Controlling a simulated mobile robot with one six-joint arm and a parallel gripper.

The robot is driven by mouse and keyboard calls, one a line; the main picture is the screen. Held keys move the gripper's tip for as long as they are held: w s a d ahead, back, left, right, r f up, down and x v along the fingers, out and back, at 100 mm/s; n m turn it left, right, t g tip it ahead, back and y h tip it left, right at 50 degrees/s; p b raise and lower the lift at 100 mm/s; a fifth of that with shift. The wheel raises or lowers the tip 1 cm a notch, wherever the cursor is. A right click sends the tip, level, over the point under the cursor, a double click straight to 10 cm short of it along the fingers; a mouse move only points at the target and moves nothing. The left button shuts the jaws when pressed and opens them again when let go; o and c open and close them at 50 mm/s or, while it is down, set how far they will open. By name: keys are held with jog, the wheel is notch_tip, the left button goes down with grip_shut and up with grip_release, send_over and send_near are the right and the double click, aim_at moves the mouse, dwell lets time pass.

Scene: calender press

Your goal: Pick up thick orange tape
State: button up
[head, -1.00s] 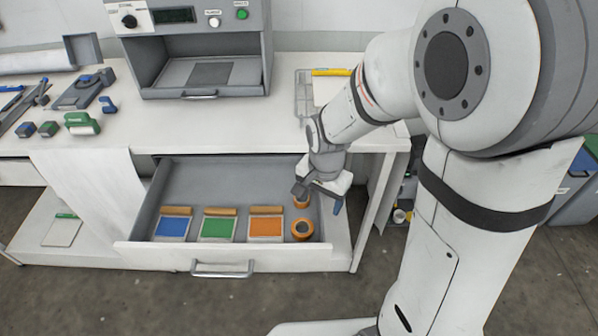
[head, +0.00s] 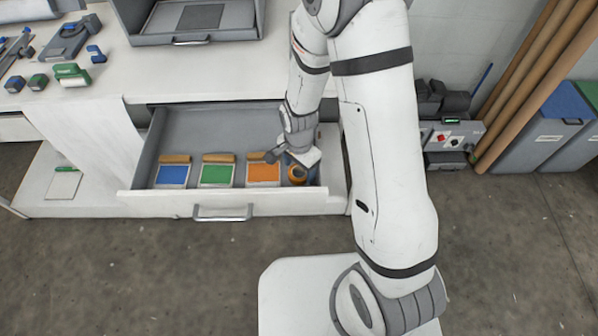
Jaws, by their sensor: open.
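An orange tape roll (head: 297,175) sits at the right end of the open drawer (head: 160,204), its upper part partly covered by my gripper. My gripper (head: 286,162) is open, over the right part of the drawer and very close to this roll. I cannot tell whether it touches the roll. A second orange roll, seen earlier farther back, is hidden behind my gripper and wrist. I cannot tell which roll is thicker.
Blue (head: 172,175), green (head: 216,174) and orange (head: 263,173) pads lie in a row in the drawer, left of the roll. The drawer's right wall is close beside my gripper. The worktop (head: 190,85) is above the drawer.

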jog(key=shift+f, duration=0.5)
jog(key=shift+c, duration=0.4)
jog(key=c, duration=0.7)
jog(key=shift+r, duration=0.1)
